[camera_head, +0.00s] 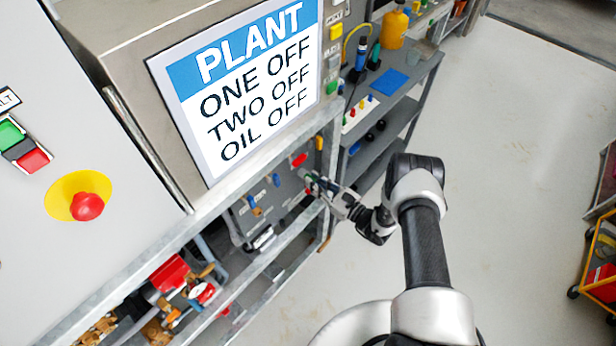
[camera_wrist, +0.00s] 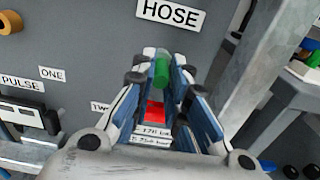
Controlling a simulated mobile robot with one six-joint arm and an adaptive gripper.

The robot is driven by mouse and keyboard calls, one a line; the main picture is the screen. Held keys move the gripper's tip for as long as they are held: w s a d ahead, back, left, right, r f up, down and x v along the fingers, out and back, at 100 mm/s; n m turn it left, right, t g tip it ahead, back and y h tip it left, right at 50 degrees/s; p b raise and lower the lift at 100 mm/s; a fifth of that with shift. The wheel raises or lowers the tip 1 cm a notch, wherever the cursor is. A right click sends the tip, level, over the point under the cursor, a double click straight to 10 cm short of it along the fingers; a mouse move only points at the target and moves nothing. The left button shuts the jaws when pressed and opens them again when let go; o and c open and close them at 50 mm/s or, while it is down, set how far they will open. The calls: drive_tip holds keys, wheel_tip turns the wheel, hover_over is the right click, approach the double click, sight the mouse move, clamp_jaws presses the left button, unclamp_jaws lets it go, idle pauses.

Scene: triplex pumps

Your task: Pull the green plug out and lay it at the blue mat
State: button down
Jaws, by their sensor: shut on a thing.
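The green plug (camera_wrist: 161,70) shows in the wrist view between my fingertips, in front of the grey panel below the HOSE label. My gripper (camera_wrist: 161,76) is shut on it. In the head view my gripper (camera_head: 322,186) is at the right end of the panel under the PLANT sign, and the plug is too small there to make out clearly. I cannot tell how deep the plug sits in the panel. The blue mat (camera_head: 389,82) lies flat on the grey bench beyond the panel, with its surface bare.
The grey bench (camera_head: 418,72) also bears a yellow bottle (camera_head: 394,28), a blue-and-black tool (camera_head: 374,55) and a strip of coloured plugs (camera_head: 358,113). A metal frame post (camera_head: 331,160) stands between panel and bench. Open floor lies to the right.

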idle(0.4)
drive_tip(key=shift+s+d, duration=0.45)
drive_tip(key=shift+d, duration=0.15)
drive_tip(key=shift+p+v, duration=0.35)
drive_tip(key=shift+v, duration=2.65)
